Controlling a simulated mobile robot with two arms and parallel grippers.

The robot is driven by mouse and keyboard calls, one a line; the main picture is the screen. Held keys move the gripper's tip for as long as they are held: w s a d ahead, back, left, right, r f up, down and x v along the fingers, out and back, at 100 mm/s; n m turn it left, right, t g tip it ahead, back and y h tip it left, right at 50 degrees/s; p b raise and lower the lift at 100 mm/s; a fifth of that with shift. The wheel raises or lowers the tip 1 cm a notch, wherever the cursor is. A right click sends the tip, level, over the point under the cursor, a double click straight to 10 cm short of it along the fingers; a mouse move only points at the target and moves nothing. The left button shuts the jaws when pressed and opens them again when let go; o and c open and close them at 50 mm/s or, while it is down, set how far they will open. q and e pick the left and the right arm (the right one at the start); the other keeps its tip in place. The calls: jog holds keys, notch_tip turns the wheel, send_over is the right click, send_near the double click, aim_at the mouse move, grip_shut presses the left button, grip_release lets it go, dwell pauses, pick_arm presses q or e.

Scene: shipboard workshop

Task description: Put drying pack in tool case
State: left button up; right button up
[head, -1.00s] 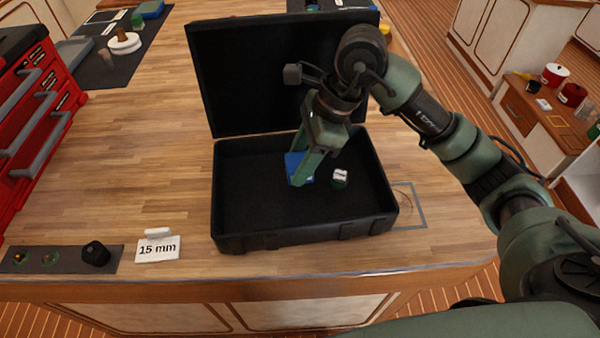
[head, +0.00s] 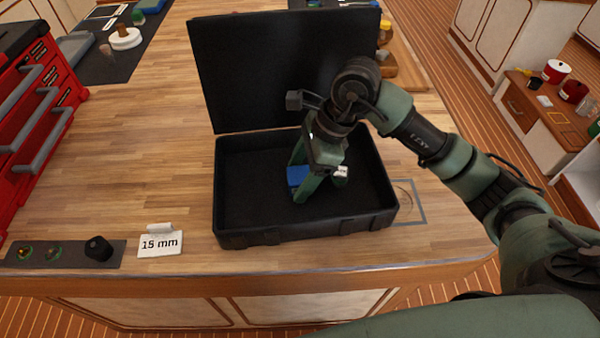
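The open black tool case (head: 250,205) lies on the wooden bench with its lid (head: 245,75) raised at the back. A small blue object (head: 298,176), perhaps the drying pack, is inside the case near its middle. My green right gripper (head: 304,178) reaches down into the case at the blue object. One finger is in front of it and partly hides it. Whether the fingers grip it is unclear. A small white-topped green item (head: 342,172) is in the case just right of the gripper, partly hidden. My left gripper is out of view.
A red drawer cabinet (head: 45,105) stands at the left. A "15 mm" card (head: 160,243) and a dark strip (head: 65,253) with small parts lie at the front left. A dark mat (head: 105,60) with items lies at the back left. The bench left of the case is clear.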

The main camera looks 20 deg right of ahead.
jog(key=shift+r, duration=0.2)
jog(key=shift+d+r, duration=0.15)
jog(key=shift+r, duration=0.1)
jog(key=b+v, duration=0.2)
jog(key=v, duration=0.9)
jog(key=shift+r+b, duration=0.15)
jog(key=shift+b, duration=0.15)
jog(key=shift+s, duration=0.1)
